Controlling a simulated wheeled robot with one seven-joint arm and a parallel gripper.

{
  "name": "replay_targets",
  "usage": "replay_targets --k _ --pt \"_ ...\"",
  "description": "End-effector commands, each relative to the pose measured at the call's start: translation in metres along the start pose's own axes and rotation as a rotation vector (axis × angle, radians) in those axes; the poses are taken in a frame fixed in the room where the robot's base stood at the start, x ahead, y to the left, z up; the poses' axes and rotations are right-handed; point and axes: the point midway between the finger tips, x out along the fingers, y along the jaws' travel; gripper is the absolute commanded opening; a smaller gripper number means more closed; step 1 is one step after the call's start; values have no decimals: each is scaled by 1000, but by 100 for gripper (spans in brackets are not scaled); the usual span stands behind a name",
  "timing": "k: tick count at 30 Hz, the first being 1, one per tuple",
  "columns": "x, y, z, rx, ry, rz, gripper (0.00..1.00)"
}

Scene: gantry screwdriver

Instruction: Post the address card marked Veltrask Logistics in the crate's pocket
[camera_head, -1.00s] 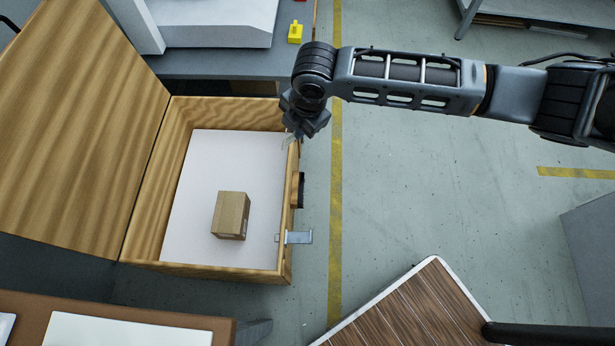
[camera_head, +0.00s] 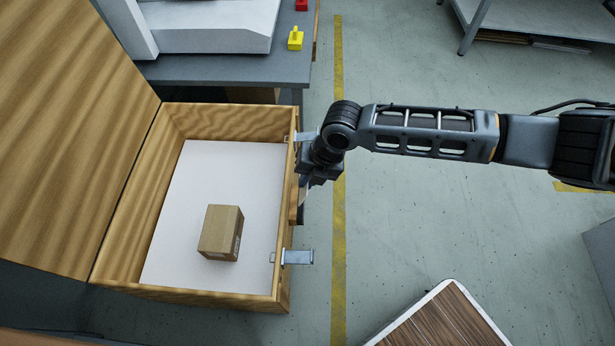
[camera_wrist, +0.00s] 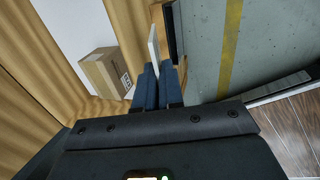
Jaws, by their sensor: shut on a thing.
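The wooden crate (camera_head: 284,290) stands open at the left, its lid swung back. My gripper (camera_head: 304,186) is at the outer side of the crate's right wall, pointing down. In the wrist view, my gripper (camera_wrist: 159,84) is shut on a thin white card (camera_wrist: 153,46), which stands on edge past the fingertips. The card's print cannot be read. A dark pocket (camera_wrist: 172,32) on the crate's side lies just right of the card. They look close, but I cannot tell if they touch. In the head view my gripper mostly hides the pocket.
A cardboard box (camera_head: 220,232) lies on the white floor of the crate. Metal latches (camera_head: 297,257) stick out from the crate's right wall. A grey bench (camera_head: 240,68) is behind. Floor right of the crate is open, with a wood-topped table (camera_head: 450,320) at the front.

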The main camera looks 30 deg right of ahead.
Motion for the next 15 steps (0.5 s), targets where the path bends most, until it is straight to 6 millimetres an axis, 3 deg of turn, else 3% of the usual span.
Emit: replay_targets --k 15 --pt "38 -12 0 1 0 0 0"
